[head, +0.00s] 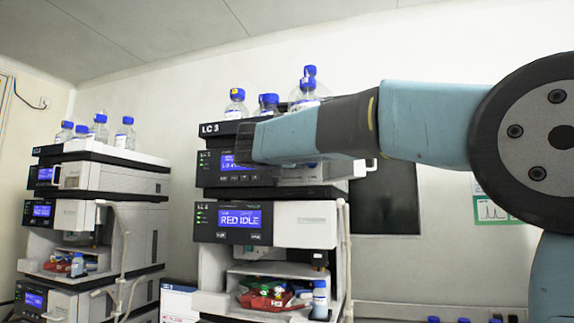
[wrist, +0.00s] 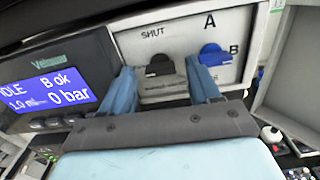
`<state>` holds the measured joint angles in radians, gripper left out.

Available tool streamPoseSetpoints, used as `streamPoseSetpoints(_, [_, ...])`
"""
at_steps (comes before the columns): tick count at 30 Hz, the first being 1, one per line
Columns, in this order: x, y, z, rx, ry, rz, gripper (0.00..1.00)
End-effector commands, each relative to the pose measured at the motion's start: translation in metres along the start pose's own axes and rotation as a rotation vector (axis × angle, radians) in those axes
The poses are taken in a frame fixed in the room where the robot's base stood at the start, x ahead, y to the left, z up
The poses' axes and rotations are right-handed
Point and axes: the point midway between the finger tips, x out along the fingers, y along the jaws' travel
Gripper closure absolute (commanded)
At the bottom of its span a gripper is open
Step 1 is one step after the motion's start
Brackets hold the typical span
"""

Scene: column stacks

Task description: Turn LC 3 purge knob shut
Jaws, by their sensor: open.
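The LC 3 stack (head: 212,129) stands at the middle of the head view. My gripper (wrist: 160,70) is at its upper module, in front of the white panel (wrist: 135,48) right of the display. A black knob (wrist: 160,65) sits under the word SHUT and appears between my two open blue fingers. I cannot tell if either finger touches it. A grey part shows just below the knob. A blue knob (wrist: 213,56), with letters A and B around it, is right of my right finger.
The upper module's display (wrist: 45,85) reads IDLE, B ok and 0 bar. Blue-capped bottles (head: 268,104) stand on top of the stack. The module below has a display reading RED IDLE (head: 240,218). A second stack (head: 95,175) stands at left.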

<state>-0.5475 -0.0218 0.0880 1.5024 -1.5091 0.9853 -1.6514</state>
Motion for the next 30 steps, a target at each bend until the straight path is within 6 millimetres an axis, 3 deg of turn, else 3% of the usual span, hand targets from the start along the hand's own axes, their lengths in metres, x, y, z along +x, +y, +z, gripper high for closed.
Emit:
streamPoseSetpoints(8, [0.0016, -0.0004, 0.0000, 0.000, 0.000, -0.001, 0.38])
streamPoseSetpoints(25, [0.0017, -0.0007, 0.0000, 0.000, 0.000, -0.001, 0.92])
streamPoseSetpoints(30, [0.0013, 0.0003, 0.0000, 0.005, 0.000, 0.000, 0.94])
